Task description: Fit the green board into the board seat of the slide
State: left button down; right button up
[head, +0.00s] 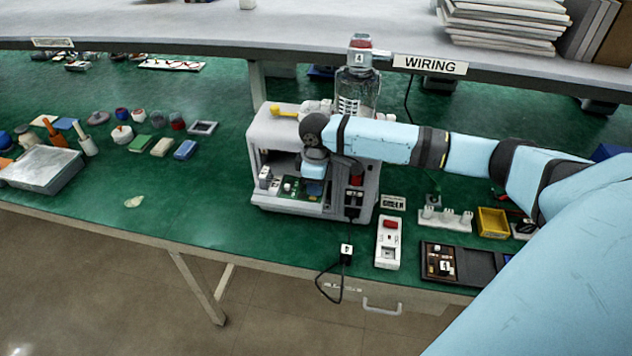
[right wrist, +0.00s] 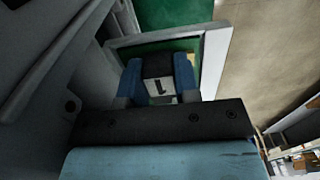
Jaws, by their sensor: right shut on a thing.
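The grey pump housing (head: 268,128) stands mid-table with its front open. A green board (head: 290,184) with small parts on it shows low in the opening, partly covered by my gripper. My right gripper (head: 313,188) reaches down into the opening at the board's right side. In the right wrist view its blue fingers (right wrist: 159,81) are shut on a dark block (right wrist: 157,66) with a white label. I cannot tell whether this block is part of the board. A pale frame (right wrist: 214,62) surrounds a green area beyond the fingers; the board seat is not clearly visible. My left gripper is not in view.
A clear canister (head: 356,92) stands behind the housing. A white switch box (head: 388,242), a dark tray (head: 477,264) and a yellow bin (head: 493,222) are to the right.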

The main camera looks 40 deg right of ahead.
jog(key=o, duration=0.9)
jog(key=shift+o, duration=0.2)
notch_tip(320, 180, up, 12)
jog(key=b, duration=0.1)
jog(key=shift+r, duration=0.1)
